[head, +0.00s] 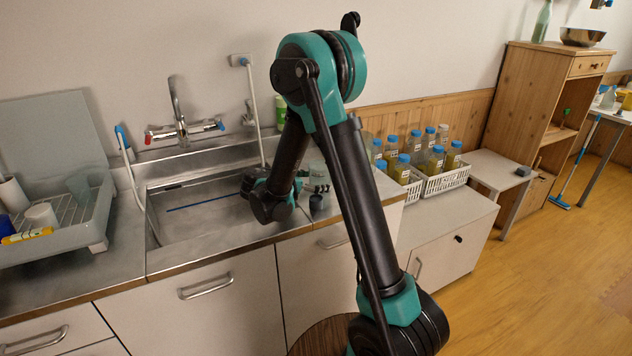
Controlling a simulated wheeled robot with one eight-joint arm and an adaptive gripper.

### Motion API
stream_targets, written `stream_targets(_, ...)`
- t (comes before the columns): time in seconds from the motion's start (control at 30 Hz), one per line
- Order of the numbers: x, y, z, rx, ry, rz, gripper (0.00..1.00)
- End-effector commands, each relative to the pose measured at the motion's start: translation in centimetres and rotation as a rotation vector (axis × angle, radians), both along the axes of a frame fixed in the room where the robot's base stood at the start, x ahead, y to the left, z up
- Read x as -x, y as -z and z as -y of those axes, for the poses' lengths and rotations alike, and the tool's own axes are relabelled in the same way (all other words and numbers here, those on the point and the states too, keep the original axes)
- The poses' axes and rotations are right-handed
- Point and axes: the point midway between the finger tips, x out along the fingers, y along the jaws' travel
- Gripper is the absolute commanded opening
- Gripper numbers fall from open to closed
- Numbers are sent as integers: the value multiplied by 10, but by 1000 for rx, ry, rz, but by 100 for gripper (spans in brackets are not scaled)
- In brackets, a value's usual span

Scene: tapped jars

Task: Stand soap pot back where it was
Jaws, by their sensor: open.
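A small, pale, see-through pot (319,172), which looks like the soap pot, stands on the steel counter (345,193) just right of the sink. My gripper (317,190) is low over the counter at the near side of this pot. Its dark fingers are open and partly overlap the pot in the view. My forearm and wrist hide part of the area around it. I cannot tell whether the fingers touch the pot.
The sink basin (205,212) lies left of my gripper, with a tap (180,125) behind. A green bottle (281,110) stands at the back. White crates (443,181) of blue-capped jars stand on a lower cabinet at right. A dish rack (75,235) is far left.

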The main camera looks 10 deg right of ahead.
Motion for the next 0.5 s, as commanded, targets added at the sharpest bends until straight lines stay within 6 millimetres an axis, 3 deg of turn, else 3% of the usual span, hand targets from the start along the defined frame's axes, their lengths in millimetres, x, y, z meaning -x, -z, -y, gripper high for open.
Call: stream_targets(0.5,7,-5,-11,0,-1,0,87)
